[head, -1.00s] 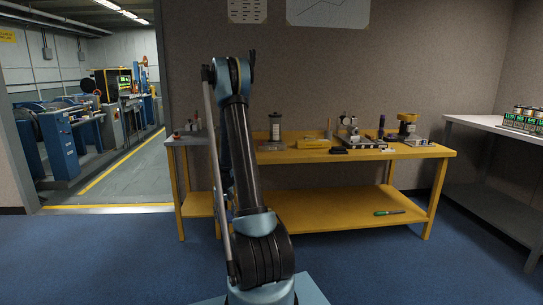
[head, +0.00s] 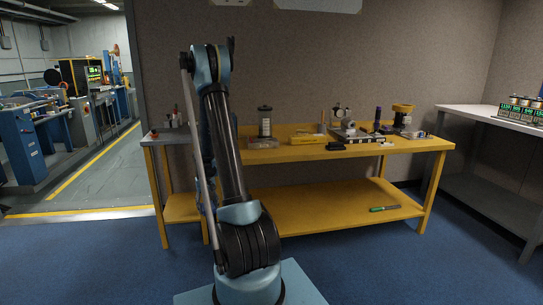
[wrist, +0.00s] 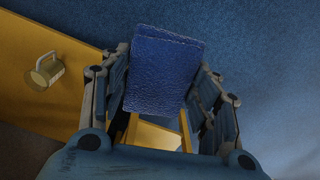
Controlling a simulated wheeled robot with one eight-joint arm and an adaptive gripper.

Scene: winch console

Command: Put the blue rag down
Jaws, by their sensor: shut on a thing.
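The blue rag (wrist: 165,70) is a dark blue, textured, roughly rectangular piece in the wrist view. My gripper (wrist: 163,88) is shut on it, with one finger along each side of the rag. Blue floor shows beyond the rag, and a yellow surface shows below and to the left. In the head view my raised arm hides the gripper, and I cannot make out the rag there.
A yellow workbench (head: 300,155) with several tools on top stands ahead. Its lower shelf (head: 310,212) holds a green-handled tool (head: 385,208) and has bare room. A grey bench (head: 480,116) stands right. A pale cylindrical object (wrist: 45,70) shows in the wrist view.

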